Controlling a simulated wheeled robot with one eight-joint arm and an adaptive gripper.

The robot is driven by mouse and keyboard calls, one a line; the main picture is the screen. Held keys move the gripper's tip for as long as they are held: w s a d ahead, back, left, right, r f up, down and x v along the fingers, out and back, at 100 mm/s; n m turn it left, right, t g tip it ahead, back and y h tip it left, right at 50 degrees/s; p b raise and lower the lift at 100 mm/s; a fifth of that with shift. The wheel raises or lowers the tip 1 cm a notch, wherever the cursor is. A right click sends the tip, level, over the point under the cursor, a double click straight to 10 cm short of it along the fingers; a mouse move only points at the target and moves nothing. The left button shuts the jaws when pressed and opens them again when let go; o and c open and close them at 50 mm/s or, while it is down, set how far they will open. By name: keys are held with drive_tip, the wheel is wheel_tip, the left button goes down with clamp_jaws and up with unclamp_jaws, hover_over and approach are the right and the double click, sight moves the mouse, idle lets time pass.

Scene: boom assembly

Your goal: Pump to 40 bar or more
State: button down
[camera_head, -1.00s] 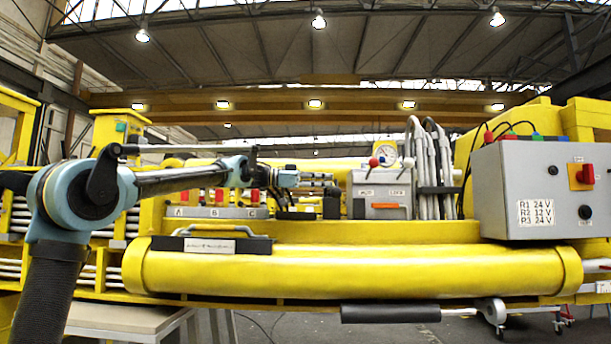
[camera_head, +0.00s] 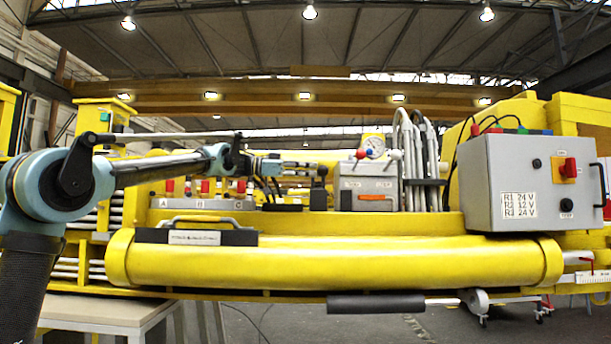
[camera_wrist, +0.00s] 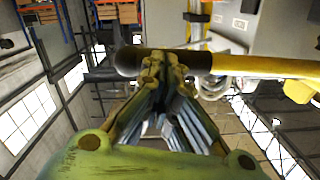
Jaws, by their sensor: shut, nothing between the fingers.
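In the wrist view my gripper (camera_wrist: 165,62) has its fingertips together at a black grip (camera_wrist: 135,61) on a yellow rod (camera_wrist: 265,66). In the head view my gripper (camera_head: 312,168) points right, beside a dark upright piece (camera_head: 320,185) left of a grey box (camera_head: 368,188). A round white gauge (camera_head: 373,145) stands behind the box top; its reading is too small to read. A red-ball lever (camera_head: 361,154) and a white-ball lever (camera_head: 394,154) rise from the box.
A control box (camera_head: 525,185) with a red switch stands at right. Grey hoses (camera_head: 415,160) rise beside the gauge. A valve row (camera_head: 200,204) with red-topped levers lies under my arm.

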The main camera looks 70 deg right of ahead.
drive_tip(key=w+a+r, duration=0.3)
drive_tip(key=w+a, duration=0.2)
drive_tip(key=w, duration=0.4)
drive_tip(key=shift+s, duration=0.2)
idle(2.1)
